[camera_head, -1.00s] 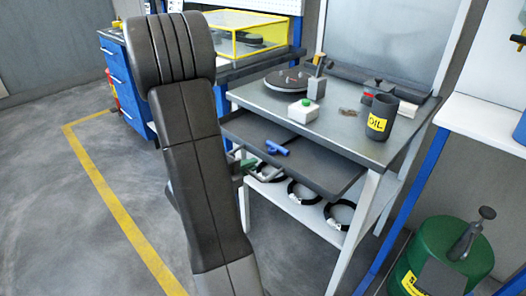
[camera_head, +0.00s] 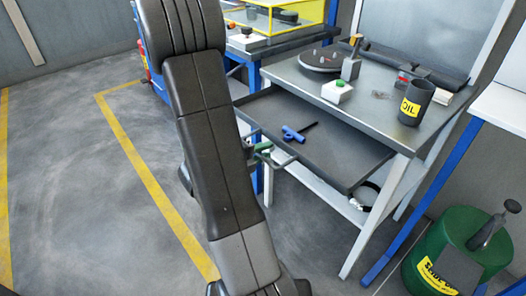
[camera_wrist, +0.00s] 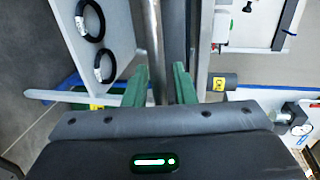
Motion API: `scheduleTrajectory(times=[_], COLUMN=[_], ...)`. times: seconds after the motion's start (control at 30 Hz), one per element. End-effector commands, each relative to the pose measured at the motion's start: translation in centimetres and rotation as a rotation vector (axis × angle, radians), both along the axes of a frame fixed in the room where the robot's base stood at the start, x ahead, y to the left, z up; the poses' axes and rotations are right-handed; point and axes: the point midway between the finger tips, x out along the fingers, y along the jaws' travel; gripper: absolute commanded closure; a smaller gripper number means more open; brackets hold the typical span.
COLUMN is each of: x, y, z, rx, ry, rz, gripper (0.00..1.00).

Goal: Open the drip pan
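The drip pan (camera_head: 335,160) is a dark shallow tray under the steel tabletop. It sticks well out from the table's front, with a blue-handled tool (camera_head: 293,134) lying in it. A grey bar handle (camera_head: 284,162) is on its front edge. My gripper (camera_head: 262,152) is at this handle, partly hidden by my arm. In the wrist view, the green fingers (camera_wrist: 160,86) stand on either side of the metal handle bar (camera_wrist: 152,40). They appear closed around it, though the contact itself is hard to see.
The tabletop (camera_head: 375,117) holds a dark disc (camera_head: 320,62), a green-buttoned box (camera_head: 336,91) and an oil cup (camera_head: 416,102). Black rings (camera_head: 364,196) lie on the lower shelf. A green drum (camera_head: 455,258) stands at right. Floor at left is open.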

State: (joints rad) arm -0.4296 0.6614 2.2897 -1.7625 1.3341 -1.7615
Motion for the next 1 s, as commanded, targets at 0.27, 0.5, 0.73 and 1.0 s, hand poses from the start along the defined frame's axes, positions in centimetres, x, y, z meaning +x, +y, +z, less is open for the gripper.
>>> scheduleTrajectory(times=[0.27, 0.5, 0.73, 1.0], x=[0.0, -0.5, -2.1, -4.0], y=[0.0, 0.8, 2.9, 5.4], z=[0.0, 0.3, 0.8, 1.5], rx=[0.0, 0.001, 0.0, 0.0], ry=[0.0, 0.0, 0.0, 0.0], rz=[0.0, 0.004, 0.006, 0.006], gripper=[0.68, 0.68, 0.68, 0.68])
